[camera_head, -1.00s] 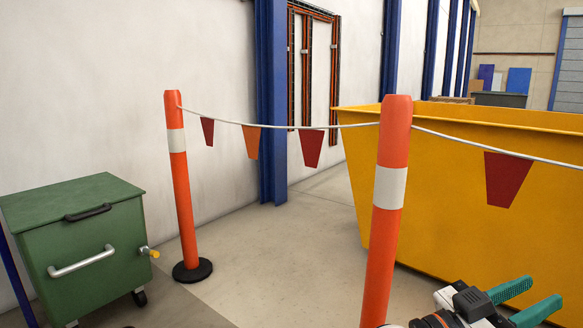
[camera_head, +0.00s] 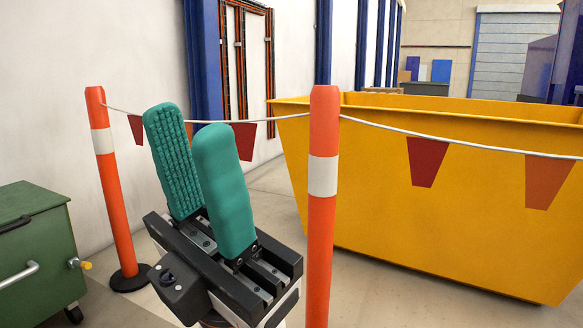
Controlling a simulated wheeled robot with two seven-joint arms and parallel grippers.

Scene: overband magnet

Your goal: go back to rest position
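My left gripper (camera_head: 200,170) stands upright in the lower middle of the head view. Its two teal fingers are apart with a gap between them, and nothing shows in the gap. It is just left of the nearer orange post and appears in front of the string of flags. My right gripper is not in view.
An orange post (camera_head: 322,240) with a white band stands close by; another orange post (camera_head: 117,205) stands farther left. A string with red and orange flags (camera_head: 427,160) runs between and past them. A yellow skip (camera_head: 430,225) fills the right. A green wheeled bin (camera_head: 35,245) is at left.

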